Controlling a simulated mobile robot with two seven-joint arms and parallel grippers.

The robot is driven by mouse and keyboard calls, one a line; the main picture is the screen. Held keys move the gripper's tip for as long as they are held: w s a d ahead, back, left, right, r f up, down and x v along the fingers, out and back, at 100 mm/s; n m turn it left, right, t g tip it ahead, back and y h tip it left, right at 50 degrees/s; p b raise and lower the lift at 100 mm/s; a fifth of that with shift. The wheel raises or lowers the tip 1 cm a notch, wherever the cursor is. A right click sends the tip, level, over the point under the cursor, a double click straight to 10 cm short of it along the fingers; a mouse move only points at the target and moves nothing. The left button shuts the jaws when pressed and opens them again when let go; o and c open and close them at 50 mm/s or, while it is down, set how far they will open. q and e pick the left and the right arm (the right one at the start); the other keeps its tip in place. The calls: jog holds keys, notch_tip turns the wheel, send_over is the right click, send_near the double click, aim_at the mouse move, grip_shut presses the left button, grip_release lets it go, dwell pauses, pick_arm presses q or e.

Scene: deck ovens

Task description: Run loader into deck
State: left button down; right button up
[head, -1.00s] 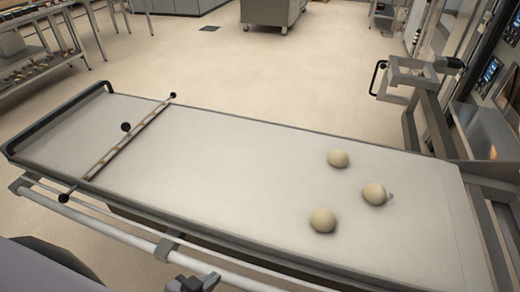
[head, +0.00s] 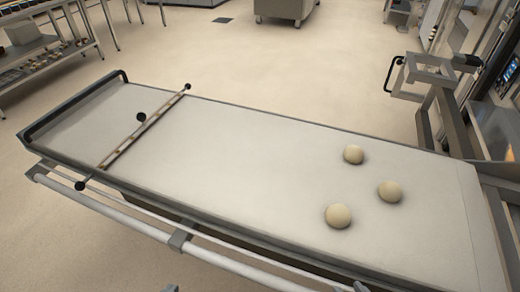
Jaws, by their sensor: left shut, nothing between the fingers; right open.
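The loader (head: 250,150) is a long flat bed with a pale belt, lying across the head view from upper left to lower right. Its right end meets the grey frame at the oven side. Three round dough balls (head: 353,154), (head: 389,191), (head: 338,215) rest on its right half. A thin crossbar (head: 145,130) with black knobs lies across its left part. A black handle (head: 75,105) rims the left end. Only tips of my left gripper (head: 172,288) and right gripper (head: 358,287) show at the bottom edge, both apart from the bed.
A pale rail (head: 120,212) runs along the loader's near side. A grey bracket with a black handle (head: 395,72) stands at the right beside the oven front (head: 497,130). A rack (head: 50,65) stands at the upper left and a cabinet (head: 285,8) at the back. The floor behind the loader is clear.

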dwell(0.4)
pick_arm(q)
jog(key=c, duration=0.9)
grip_release()
jog(key=shift+c, duration=0.9)
